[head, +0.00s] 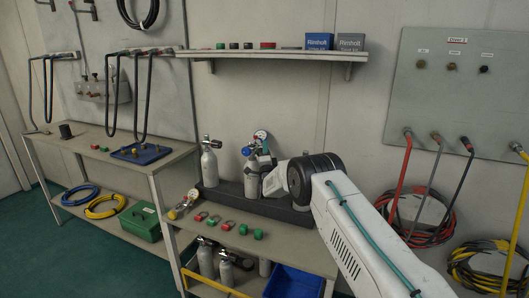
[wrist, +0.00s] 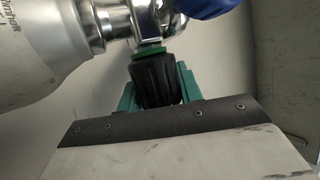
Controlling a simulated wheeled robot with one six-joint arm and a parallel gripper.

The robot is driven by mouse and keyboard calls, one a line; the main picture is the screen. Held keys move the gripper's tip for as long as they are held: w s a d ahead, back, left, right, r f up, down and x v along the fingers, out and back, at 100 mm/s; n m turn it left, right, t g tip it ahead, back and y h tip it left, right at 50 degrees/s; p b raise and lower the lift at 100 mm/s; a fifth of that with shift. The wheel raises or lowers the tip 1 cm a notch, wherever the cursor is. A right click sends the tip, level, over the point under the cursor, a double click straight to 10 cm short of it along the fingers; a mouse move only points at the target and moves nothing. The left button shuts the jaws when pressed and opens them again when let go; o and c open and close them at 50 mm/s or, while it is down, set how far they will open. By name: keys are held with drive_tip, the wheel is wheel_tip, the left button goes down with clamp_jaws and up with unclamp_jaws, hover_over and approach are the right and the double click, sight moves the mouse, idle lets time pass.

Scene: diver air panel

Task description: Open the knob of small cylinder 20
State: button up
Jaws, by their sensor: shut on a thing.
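In the wrist view a pale grey cylinder (wrist: 45,40) fills the upper left, with a chrome valve (wrist: 112,22) at its neck. A ribbed black knob (wrist: 155,80) with a green ring sits on the valve. My gripper (wrist: 157,82) has its green fingers on both sides of the knob and is shut on it. In the head view my gripper is at the valve of the middle cylinder (head: 252,180), and my wrist hides part of it. No number 20 is readable. How far the knob is turned cannot be told.
Another grey cylinder (head: 209,167) stands to the left in the same dark rack (head: 228,197). A blue part (wrist: 200,7) is close above the knob. A gauge (head: 262,136) is near the middle cylinder's top. A shelf (head: 285,55) hangs above.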

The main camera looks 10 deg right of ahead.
drive_tip(key=shift+s+a+n+t+y, duration=0.1)
drive_tip(key=shift+s+n+t+y, duration=0.05)
drive_tip(key=shift+n+t+y, duration=1.45)
drive_tip(key=shift+r+n+t, duration=0.1)
drive_tip(key=shift+n+t, duration=0.3)
drive_tip(key=shift+n, duration=0.1)
drive_tip(key=o, duration=1)
drive_tip(key=v, duration=0.7)
drive_tip(key=shift+s+f, duration=0.25)
